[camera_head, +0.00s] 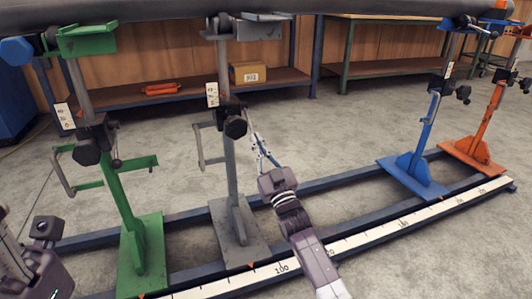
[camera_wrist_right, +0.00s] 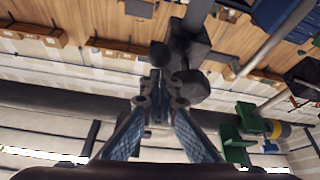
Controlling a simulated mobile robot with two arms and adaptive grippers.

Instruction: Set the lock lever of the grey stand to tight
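The grey stand (camera_head: 232,175) is upright in the middle of the head view, with a dark clamp block and round black knob (camera_head: 235,128) partway up its post. My right gripper (camera_head: 249,112) reaches up from below, its fingertips just right of that clamp. In the right wrist view, the blue-padded fingers (camera_wrist_right: 160,95) come close together at the tips, right by dark clamp parts (camera_wrist_right: 188,58). The lock lever cannot be told apart clearly there, nor whether the fingers hold it. Part of my left arm's end (camera_head: 30,258) shows at the lower left; its fingers are not clear.
A green stand (camera_head: 135,215) is to the left; a blue stand (camera_head: 422,140) and an orange stand (camera_head: 485,125) are to the right. All stand along a rail with a scale (camera_head: 375,231). A large pipe (camera_head: 150,10) runs overhead. Shelves with a cardboard box (camera_head: 247,73) are behind.

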